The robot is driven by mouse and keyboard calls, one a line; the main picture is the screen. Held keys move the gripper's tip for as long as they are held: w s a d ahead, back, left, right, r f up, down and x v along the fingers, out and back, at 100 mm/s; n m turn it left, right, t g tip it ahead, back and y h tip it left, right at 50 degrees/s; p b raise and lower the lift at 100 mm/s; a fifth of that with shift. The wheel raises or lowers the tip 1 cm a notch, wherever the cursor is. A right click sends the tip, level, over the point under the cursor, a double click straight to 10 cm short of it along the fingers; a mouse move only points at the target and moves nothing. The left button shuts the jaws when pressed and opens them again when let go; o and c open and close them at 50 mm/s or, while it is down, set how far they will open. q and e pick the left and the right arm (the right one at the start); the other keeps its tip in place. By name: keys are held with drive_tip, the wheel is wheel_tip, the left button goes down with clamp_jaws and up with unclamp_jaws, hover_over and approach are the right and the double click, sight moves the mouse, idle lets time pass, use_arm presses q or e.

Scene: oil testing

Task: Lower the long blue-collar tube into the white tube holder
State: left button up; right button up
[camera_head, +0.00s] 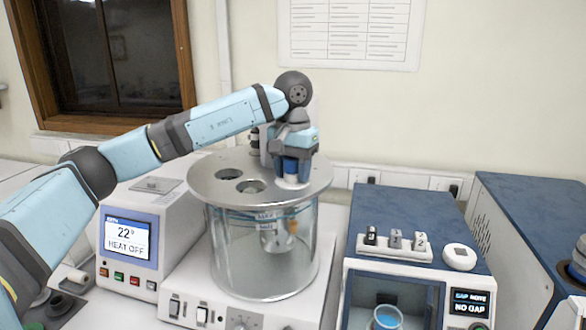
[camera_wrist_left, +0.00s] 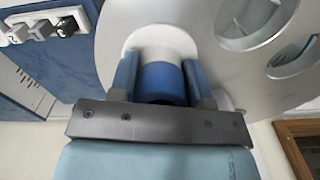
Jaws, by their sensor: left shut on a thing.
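My left gripper (camera_head: 292,170) is over the right part of the round metal lid (camera_head: 215,187), pointing down. It is shut on the blue collar of the long tube (camera_head: 290,166). In the left wrist view the blue collar (camera_wrist_left: 162,82) sits between the two fingers of my left gripper (camera_wrist_left: 163,88). The white tube holder (camera_head: 292,184) shows as a ring on the lid just below the collar, and as a pale disc (camera_wrist_left: 160,42) in the wrist view. A pale shape hangs in the glass vessel under it; I cannot tell if it is the tube's lower part. My right gripper is not in view.
The lid has open holes (camera_head: 229,174) left of the holder and covers a glass vessel (camera_head: 235,260). A heater unit (camera_head: 130,240) reading "HEAT OFF" stands left. A blue-topped device (camera_head: 410,215) with small switches stands right, with a glass cup (camera_head: 387,318) in it.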

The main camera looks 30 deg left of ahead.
use_arm(q)
drive_tip(key=shift+f, duration=0.15)
drive_tip(key=o, duration=0.9)
drive_tip(key=shift+r+p, duration=0.75)
drive_tip(key=shift+r, duration=0.6)
drive_tip(key=shift+r+p, duration=0.75)
drive_tip(key=shift+r, duration=0.55)
drive_tip(key=shift+r+p, duration=1.7)
drive_tip(key=shift+r, duration=1.25)
drive_tip(key=shift+f, duration=0.1)
